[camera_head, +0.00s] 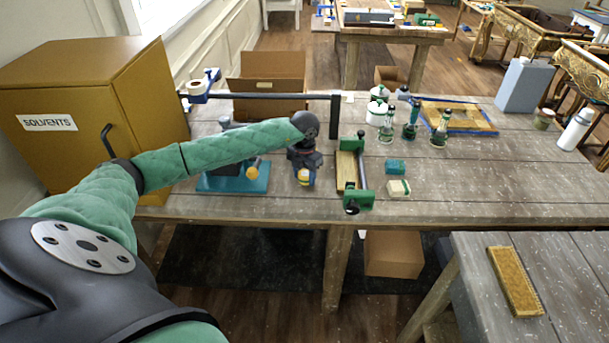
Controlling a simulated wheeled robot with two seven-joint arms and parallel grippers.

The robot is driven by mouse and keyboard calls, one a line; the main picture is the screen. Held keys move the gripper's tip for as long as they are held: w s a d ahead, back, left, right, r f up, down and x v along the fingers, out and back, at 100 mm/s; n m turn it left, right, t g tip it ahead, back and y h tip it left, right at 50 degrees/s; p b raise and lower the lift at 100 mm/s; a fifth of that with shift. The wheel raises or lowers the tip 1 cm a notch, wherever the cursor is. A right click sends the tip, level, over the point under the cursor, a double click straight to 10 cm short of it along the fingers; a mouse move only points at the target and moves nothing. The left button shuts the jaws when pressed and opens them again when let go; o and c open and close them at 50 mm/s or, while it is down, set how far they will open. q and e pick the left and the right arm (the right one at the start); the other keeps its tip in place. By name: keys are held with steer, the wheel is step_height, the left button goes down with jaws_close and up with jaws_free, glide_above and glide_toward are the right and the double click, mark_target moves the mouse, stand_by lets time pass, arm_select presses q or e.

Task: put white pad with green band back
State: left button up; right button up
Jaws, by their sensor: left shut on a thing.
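A small white block with green on its side (398,188), matching the white pad with green band, lies on the workbench (460,190) right of the green-ended clamp. A teal block (396,167) lies just behind it. My left gripper (304,168) points down over the bench, left of the clamp and apart from the white block. It is shut on a small yellow and white thing (304,177), partly hidden by the fingers; I cannot tell what it is. My right gripper is out of view.
The clamp with a wooden bar (346,170) stands close right of my left gripper. A teal-based tool (232,180) is to its left. Dark green bottles (439,134) and white jars (377,112) stand behind. The bench's right front is clear.

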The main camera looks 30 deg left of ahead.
arm_select(q)
steer(key=o, duration=0.9)
steer(key=shift+f, duration=0.1)
steer(key=shift+o, duration=0.2)
